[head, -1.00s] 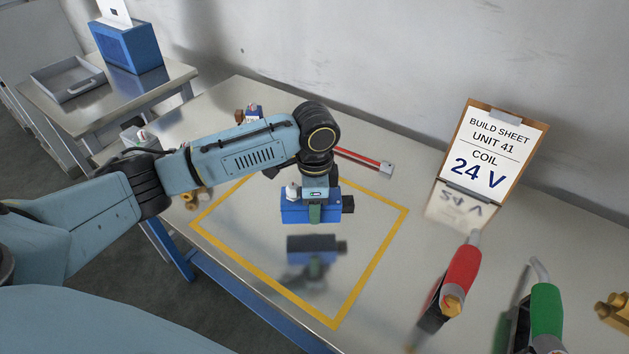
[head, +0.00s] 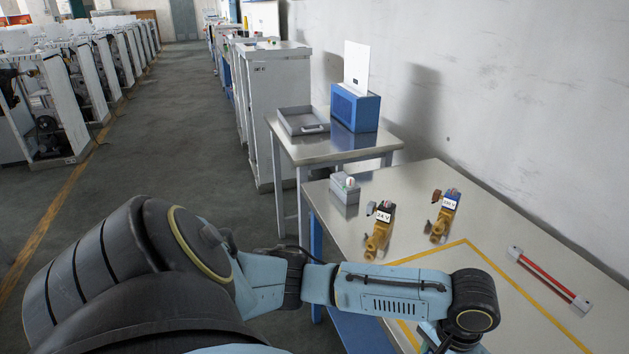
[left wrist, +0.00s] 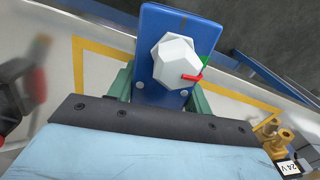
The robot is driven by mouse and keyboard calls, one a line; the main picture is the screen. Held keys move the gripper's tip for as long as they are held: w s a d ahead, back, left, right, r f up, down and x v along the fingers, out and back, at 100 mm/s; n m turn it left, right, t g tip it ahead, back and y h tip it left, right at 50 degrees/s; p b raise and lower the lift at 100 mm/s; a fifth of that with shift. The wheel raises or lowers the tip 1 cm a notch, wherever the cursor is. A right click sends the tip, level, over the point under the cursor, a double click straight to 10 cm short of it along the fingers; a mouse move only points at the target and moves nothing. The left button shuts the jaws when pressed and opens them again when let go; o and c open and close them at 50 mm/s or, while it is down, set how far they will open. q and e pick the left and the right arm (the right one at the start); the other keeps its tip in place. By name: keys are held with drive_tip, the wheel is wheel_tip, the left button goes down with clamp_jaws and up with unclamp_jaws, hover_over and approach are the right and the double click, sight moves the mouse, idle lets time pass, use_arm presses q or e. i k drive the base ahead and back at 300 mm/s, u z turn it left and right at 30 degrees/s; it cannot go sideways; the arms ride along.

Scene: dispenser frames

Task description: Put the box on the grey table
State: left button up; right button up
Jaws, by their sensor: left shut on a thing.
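My left gripper (left wrist: 160,96) is shut on a blue box (left wrist: 165,20) with a white hexagonal knob, seen close in the left wrist view. Its green fingers are on either side of the box. In the head view my left arm reaches over the near workbench (head: 440,185), but the gripper and box are below the picture's edge. A smaller grey metal table (head: 300,152) stands beyond the bench. My right gripper is not in view.
The small table carries a grey tray (head: 302,121) and a blue box-shaped unit (head: 355,109) with a white sheet; its front part is clear. On the bench are a grey button box (head: 345,189), two brass valves (head: 379,232) (head: 442,217) and a red bar (head: 545,277).

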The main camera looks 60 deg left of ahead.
sight(339, 140)
drive_tip(key=k, duration=0.15)
drive_tip(key=u, duration=3)
drive_tip(key=i, duration=3.5)
drive_tip(key=z, duration=3.35)
